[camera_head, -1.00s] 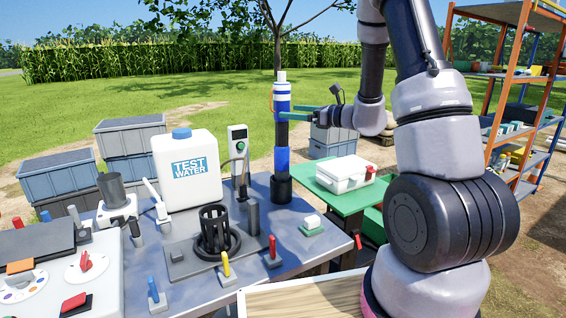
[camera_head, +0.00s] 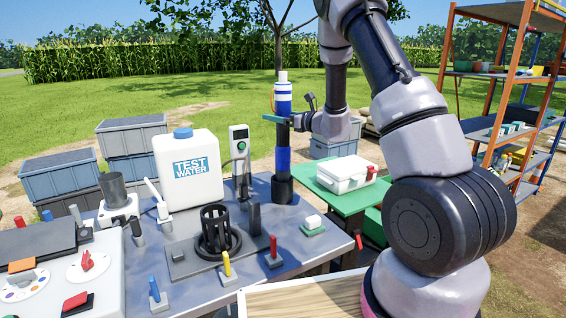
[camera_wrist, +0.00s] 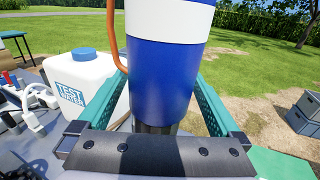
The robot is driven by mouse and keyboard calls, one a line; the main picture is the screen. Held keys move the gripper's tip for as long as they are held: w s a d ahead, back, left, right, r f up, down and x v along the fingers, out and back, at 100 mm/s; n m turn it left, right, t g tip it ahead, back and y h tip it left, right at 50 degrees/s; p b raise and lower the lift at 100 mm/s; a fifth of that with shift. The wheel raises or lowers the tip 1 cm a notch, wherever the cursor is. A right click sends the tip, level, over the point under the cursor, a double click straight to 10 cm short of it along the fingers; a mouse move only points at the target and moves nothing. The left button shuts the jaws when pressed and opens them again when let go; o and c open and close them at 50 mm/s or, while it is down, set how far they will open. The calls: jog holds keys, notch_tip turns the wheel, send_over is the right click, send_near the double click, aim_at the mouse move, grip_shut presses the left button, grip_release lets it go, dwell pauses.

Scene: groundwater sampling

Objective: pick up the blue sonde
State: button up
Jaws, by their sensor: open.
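The blue sonde (camera_head: 283,100) stands upright at the back right of the grey table, its lower part in a black holder (camera_head: 282,190). It has blue and white bands, a black middle section and a white top. My gripper (camera_head: 277,119) is at the sonde's upper part, level with the bottom of the upper blue band. In the wrist view the sonde (camera_wrist: 160,80) stands between the two green fingers of my gripper (camera_wrist: 158,95). The fingers are open, with a gap visible on each side. An orange loop (camera_wrist: 114,35) hangs at the sonde's left.
A white test water jug (camera_head: 188,185) stands left of the sonde, with a grey meter box (camera_head: 239,145) between them. A green side table (camera_head: 345,200) with a white case (camera_head: 347,173) is at the right. An orange-framed shelf (camera_head: 480,110) stands far right.

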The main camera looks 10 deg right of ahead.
jog(key=shift+w+a, duration=0.3)
jog(key=shift+w, duration=0.05)
jog(key=shift+c, duration=0.3)
grip_shut()
jog(key=shift+r, duration=0.1)
